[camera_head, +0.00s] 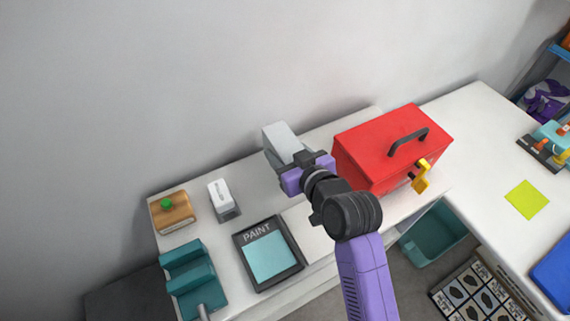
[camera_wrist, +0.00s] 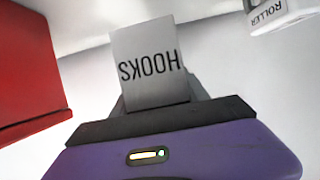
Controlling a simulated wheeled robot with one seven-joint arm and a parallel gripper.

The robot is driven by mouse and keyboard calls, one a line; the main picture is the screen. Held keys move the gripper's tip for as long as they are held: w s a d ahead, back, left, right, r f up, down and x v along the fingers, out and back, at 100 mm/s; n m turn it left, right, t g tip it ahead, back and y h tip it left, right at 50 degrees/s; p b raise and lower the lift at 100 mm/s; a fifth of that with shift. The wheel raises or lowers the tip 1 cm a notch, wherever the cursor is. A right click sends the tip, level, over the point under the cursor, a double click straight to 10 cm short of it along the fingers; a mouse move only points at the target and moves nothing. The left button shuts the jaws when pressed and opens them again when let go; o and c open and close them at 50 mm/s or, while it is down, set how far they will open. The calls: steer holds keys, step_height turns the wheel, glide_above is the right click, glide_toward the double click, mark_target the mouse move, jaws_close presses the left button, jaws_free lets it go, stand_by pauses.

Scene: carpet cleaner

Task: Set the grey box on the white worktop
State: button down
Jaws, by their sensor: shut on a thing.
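The grey box (camera_head: 281,141) is in the head view, near the back of the worktop by the wall. In the wrist view the grey box (camera_wrist: 150,65) shows a face lettered HOOKS, upside down or mirrored to me. My gripper (camera_head: 300,165) is shut on the box; its fingertips are mostly hidden behind the purple gripper body. The white worktop (camera_head: 310,225) lies under and around it. I cannot tell whether the box touches the worktop or is held just above it.
A red toolbox (camera_head: 385,150) with a black handle stands close to the right of my gripper.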

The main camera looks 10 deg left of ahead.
steer(key=shift+f, duration=2.8)
steer(key=shift+f, duration=0.2)
steer(key=c, duration=0.6)
jaws_free()
steer(key=shift+r, duration=0.1)
steer(key=b+v, duration=0.1)
steer(key=v, duration=1.1)
steer(key=shift+d, duration=0.1)
